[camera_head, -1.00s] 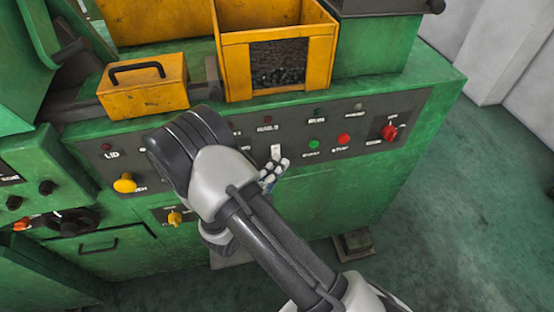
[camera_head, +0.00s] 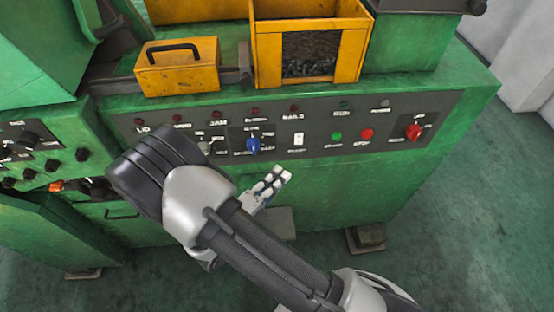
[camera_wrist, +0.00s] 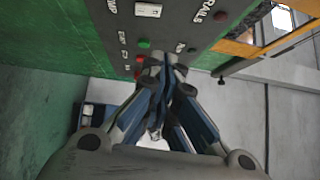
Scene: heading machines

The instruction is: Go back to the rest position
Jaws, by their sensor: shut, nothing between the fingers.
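My gripper (camera_head: 272,184) is shut and empty in the head view, in front of the green machine (camera_head: 385,187) and a little below its dark control panel (camera_head: 435,112). It appears apart from the panel. In the wrist view my gripper (camera_wrist: 168,68) shows its fingers together, pointing toward the panel (camera_wrist: 187,22). My arm crosses the lower middle of the head view and hides part of the machine's front.
The panel carries a blue switch (camera_head: 253,146), a white switch (camera_head: 298,139), a green button (camera_head: 337,135), a red button (camera_head: 367,133) and a red knob (camera_head: 413,131). A yellow bin (camera_head: 268,62) and a yellow lidded box (camera_head: 178,75) stand above. Floor at right is clear.

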